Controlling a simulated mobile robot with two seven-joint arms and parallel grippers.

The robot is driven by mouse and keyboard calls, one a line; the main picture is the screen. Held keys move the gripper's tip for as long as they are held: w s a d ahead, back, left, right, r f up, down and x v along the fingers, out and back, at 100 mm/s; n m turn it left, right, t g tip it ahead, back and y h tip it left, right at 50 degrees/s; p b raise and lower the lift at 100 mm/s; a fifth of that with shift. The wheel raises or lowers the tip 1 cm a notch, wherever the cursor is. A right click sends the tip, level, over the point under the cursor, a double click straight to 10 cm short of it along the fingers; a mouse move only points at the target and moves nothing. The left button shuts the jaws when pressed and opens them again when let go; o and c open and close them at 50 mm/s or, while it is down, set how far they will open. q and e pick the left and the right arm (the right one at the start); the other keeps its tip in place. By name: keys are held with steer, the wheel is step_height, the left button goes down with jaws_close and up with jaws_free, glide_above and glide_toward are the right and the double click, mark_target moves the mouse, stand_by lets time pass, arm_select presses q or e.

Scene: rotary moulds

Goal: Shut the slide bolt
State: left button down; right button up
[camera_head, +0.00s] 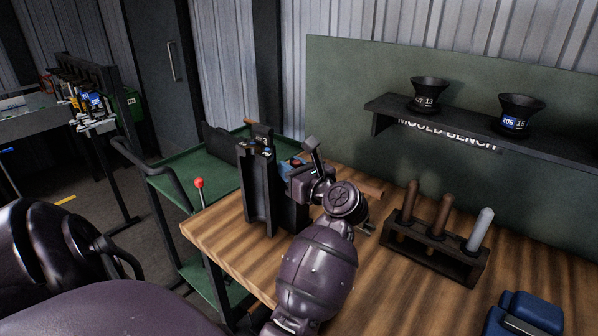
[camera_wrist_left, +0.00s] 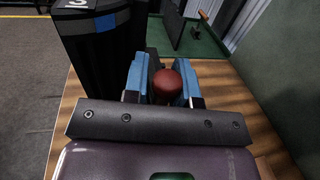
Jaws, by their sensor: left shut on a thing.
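A tall black split mould (camera_head: 258,192) stands upright at the left end of the wooden bench; its dark body, with a grey and blue band, also shows at upper left in the left wrist view (camera_wrist_left: 97,55). My left gripper (camera_head: 291,166) is beside the mould's upper right side. In the left wrist view its blue fingers (camera_wrist_left: 163,80) are shut on a dark red rounded knob (camera_wrist_left: 168,84), which I take to be the slide bolt's handle. The bolt's rod and its catch are hidden behind the fingers and the mould. My right gripper is not in view.
A red-ball lever (camera_head: 199,186) stands at the bench's left edge. A green trolley (camera_head: 190,178) is beyond that edge. A rack (camera_head: 440,255) with several handled tools and a blue object (camera_head: 525,315) are on the right. A shelf (camera_head: 460,131) holds black funnels.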

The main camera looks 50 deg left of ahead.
arm_select(q)
steer(key=shift+w+r, duration=0.1)
steer(key=shift+r, duration=0.05)
steer(key=c, duration=1.4)
jaws_free()
steer(key=o, duration=0.4)
steer(key=shift+a, duration=0.15)
